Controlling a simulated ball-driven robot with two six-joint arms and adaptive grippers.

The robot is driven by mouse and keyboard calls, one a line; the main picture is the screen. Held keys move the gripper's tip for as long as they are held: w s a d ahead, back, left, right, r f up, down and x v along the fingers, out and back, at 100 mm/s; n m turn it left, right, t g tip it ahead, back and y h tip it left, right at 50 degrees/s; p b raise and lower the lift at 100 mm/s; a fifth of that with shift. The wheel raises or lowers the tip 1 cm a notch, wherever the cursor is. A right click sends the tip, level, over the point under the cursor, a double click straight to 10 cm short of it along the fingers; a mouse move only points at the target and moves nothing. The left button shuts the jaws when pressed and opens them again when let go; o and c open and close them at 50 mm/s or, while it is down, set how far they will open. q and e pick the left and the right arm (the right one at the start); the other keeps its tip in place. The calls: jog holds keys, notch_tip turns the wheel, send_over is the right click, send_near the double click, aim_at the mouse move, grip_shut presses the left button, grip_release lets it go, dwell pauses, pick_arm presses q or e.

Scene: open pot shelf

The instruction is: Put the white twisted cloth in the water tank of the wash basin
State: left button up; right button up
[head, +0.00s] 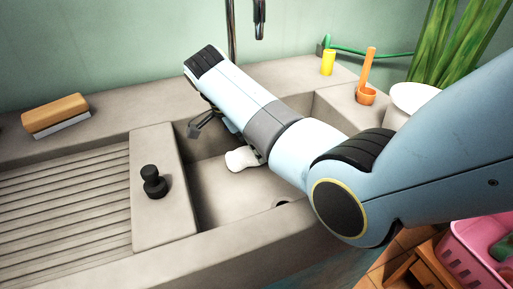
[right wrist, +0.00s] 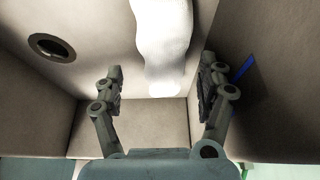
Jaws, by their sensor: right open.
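The white twisted cloth (head: 242,158) shows inside the sunken tank of the stone wash basin (head: 235,190), partly hidden by my right arm. In the right wrist view the cloth (right wrist: 163,40) is a long white roll, its near end between my right gripper's fingers (right wrist: 162,70). Gaps show on both sides, so the fingers are open and not closed on it. In the head view the right gripper is mostly hidden behind its arm, above the tank. I cannot tell from these views whether the cloth rests fully on the tank floor. My left gripper is not in view.
The tank walls stand close around my right gripper, with a round drain (right wrist: 50,47) in the floor. A black stopper (head: 152,182) stands on the left ledge. A faucet (head: 259,18) hangs above.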

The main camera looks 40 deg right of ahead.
jog(key=p+v, duration=0.1)
jog(key=v, duration=0.8)
jog(key=shift+a+r, duration=0.1)
jog(key=shift+r, duration=0.05)
